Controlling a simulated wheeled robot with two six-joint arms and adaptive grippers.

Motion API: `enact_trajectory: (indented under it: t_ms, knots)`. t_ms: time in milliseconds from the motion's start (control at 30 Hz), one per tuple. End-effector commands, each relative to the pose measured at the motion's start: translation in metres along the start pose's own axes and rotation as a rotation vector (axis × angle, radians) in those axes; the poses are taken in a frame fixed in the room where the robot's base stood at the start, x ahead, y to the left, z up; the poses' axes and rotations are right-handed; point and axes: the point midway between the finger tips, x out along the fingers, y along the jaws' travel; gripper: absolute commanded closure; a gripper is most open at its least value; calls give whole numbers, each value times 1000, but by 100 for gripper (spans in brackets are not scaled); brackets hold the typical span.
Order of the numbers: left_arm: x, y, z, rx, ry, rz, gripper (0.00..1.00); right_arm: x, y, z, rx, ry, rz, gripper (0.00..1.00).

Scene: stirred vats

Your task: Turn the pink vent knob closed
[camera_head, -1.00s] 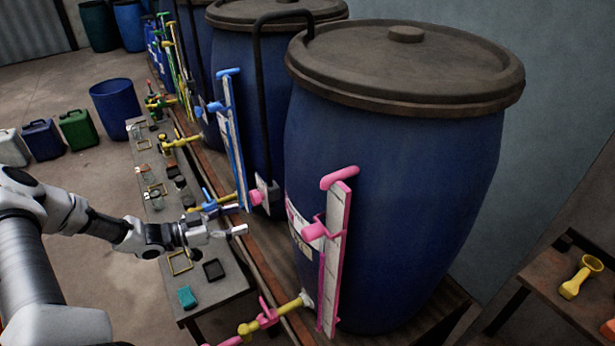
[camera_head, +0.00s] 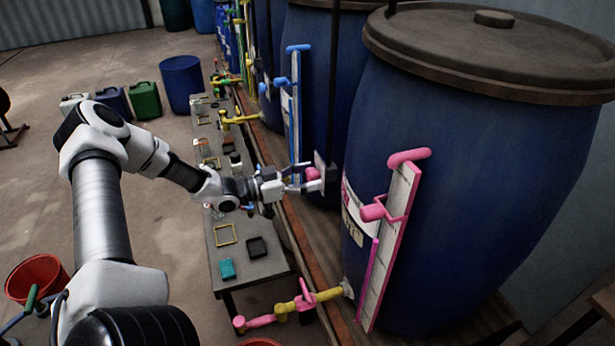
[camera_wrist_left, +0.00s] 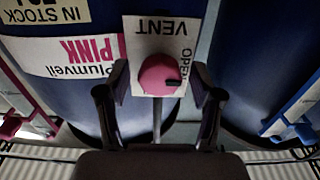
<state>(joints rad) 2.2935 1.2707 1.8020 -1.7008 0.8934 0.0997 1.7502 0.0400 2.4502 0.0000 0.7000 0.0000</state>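The pink vent knob (camera_head: 312,174) sits on a small pale plate beside the near blue vat. In the left wrist view the knob (camera_wrist_left: 157,72) is round, with a dark mark pointing right toward the word OPEN on the upside-down VENT plate (camera_wrist_left: 136,45). My left gripper (camera_head: 301,178) is open, its fingertips close to the knob. In the left wrist view one finger is on each side of the knob, with gaps visible; contact is not seen. My right gripper is not in view.
The near blue vat (camera_head: 455,190) stands to the right, with a pink sight gauge (camera_head: 392,245) and a pink-yellow valve pipe (camera_head: 290,308) in front. A narrow bench (camera_head: 262,268) with small items runs below my left arm. A blue gauge (camera_head: 295,120) stands behind the gripper.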

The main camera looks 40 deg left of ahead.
Motion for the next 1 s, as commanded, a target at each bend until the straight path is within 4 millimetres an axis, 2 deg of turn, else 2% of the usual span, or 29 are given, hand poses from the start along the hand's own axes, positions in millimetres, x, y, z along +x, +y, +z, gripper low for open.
enact_trajectory:
  t_ms: [33, 133, 567, 767, 1000]
  knots:
    - [0, 0, 0, 0, 0, 0, 57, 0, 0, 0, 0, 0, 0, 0]
    - [0, 0, 0, 0, 0, 0, 92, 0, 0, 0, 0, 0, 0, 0]
    - [0, 0, 0, 35, -2, 1, 93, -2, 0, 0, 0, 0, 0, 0]
    - [0, 0, -1, 127, -2, 2, 93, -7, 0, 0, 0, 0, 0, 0]
    - [0, 0, -1, 318, -4, 3, 93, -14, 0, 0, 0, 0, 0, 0]
